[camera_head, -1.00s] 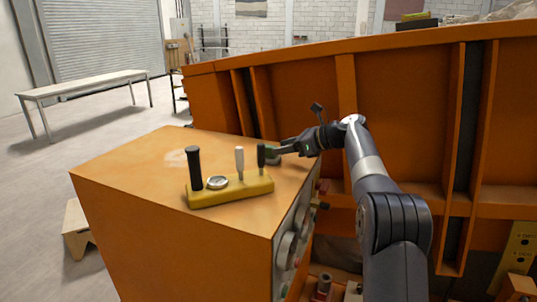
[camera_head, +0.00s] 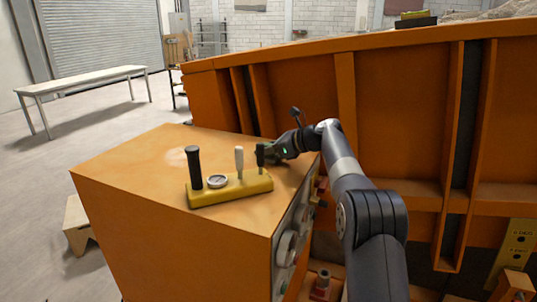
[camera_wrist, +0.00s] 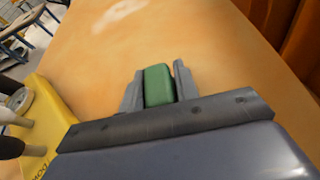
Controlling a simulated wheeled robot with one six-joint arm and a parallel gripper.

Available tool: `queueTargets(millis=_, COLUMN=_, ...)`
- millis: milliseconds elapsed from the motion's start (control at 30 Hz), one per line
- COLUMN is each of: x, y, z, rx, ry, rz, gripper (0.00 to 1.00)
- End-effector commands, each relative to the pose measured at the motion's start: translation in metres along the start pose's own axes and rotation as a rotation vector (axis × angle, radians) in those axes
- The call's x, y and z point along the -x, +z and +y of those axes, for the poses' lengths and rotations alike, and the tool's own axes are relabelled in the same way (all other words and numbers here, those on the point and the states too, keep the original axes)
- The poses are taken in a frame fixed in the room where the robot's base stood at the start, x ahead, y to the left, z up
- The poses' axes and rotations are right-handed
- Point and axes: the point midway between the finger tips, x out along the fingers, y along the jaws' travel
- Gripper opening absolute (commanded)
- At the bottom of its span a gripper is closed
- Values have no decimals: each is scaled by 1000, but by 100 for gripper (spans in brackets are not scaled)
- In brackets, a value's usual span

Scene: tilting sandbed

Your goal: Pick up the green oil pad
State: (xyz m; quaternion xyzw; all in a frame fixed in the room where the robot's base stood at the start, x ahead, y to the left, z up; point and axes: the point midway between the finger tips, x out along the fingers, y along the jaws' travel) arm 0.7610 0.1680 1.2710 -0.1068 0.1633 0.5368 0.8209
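The green oil pad (camera_wrist: 159,85) lies on the orange top of the cabinet (camera_head: 125,168), between the two grey fingers of my gripper (camera_wrist: 160,82) in the wrist view. A narrow gap seems to show on each side of the pad, so the fingers stand around it, open. In the head view my gripper (camera_head: 265,155) is low over the cabinet's back right, behind the yellow lever block.
A yellow block (camera_head: 230,190) with a black lever, a grey lever, a gauge and a short dark lever stands close to my gripper. The ribbed orange sandbed wall (camera_head: 300,85) rises behind. A white table (camera_head: 80,83) stands far left. The cabinet's left part is clear.

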Motion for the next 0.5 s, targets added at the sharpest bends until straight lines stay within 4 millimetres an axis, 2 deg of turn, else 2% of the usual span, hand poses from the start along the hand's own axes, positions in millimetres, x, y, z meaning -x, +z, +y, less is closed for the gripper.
queueTargets(millis=33, x=0, y=0, z=0, rx=0, ry=0, rz=0, gripper=25)
queueTargets(millis=333, x=0, y=0, z=0, rx=0, ry=0, rz=0, gripper=1)
queueTargets(millis=500, x=0, y=0, z=0, rx=0, ry=0, rz=0, gripper=1)
